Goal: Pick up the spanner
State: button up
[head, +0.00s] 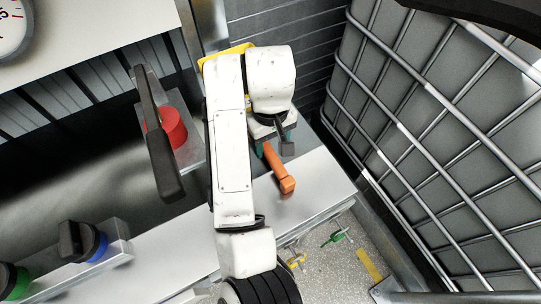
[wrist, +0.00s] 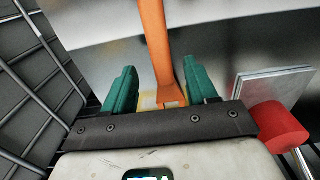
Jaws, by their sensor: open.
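An orange bar (head: 280,175), which looks like the spanner, slants over the pale ledge below my gripper (head: 266,143) in the head view. In the wrist view the orange bar (wrist: 155,45) runs down from the top edge to between the two green fingers of my gripper (wrist: 158,72). The fingers are open, with a gap on both sides of the bar. The bar's near end shows a small notch and lies close to the dark palm. Its far end is cut off in the wrist view. My arm hides part of the ledge in the head view.
A red cylinder (head: 173,127) with a dark lever (head: 158,150) stands left of my arm; the red part also shows in the wrist view (wrist: 268,127). A caged grey tank (head: 430,130) stands close on the right. Green (head: 335,238) and yellow items lie on the floor.

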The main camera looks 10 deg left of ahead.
aim_at(270, 153)
jog(key=shift+s+f, duration=0.2)
jog(key=shift+f, duration=1.35)
grip_shut()
